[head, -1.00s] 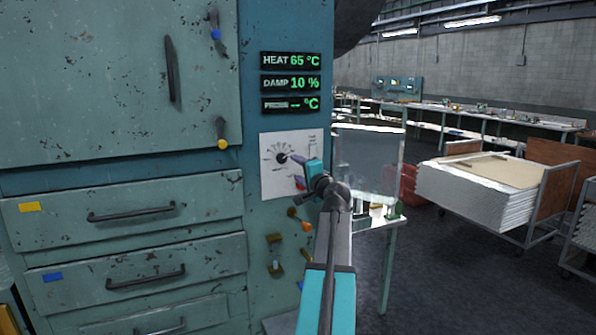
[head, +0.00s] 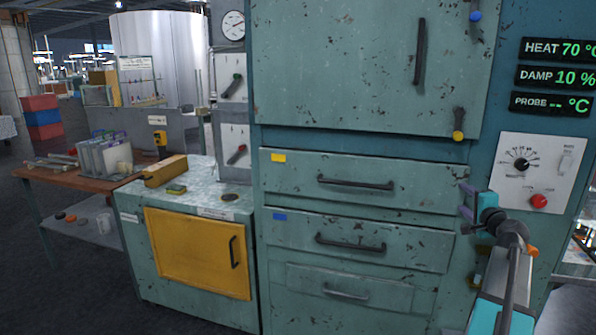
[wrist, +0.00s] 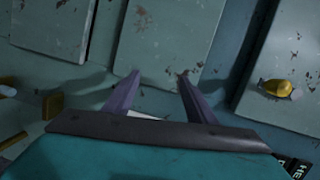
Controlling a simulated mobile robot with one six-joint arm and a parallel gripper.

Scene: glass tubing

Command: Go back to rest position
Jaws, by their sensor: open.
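My gripper (head: 466,201) is on the right in the head view, at the end of my grey and teal arm. Its two purple fingers point left, in front of the green oven cabinet beside the drawers. In the wrist view my gripper (wrist: 159,75) has its fingers spread with nothing between them. The white control panel (head: 562,180) with a black dial (head: 521,164) and a red button (head: 538,201) is to the right of the gripper, apart from it. The heat display (head: 558,47) reads 70 °C.
The oven door (head: 350,60) and drawers (head: 350,183) are shut, with protruding handles. A yellow-latched knob (head: 458,135) sticks out above the gripper. A low cabinet with a yellow door (head: 190,250) and a wooden bench (head: 75,175) stand left. Open floor lies at far left.

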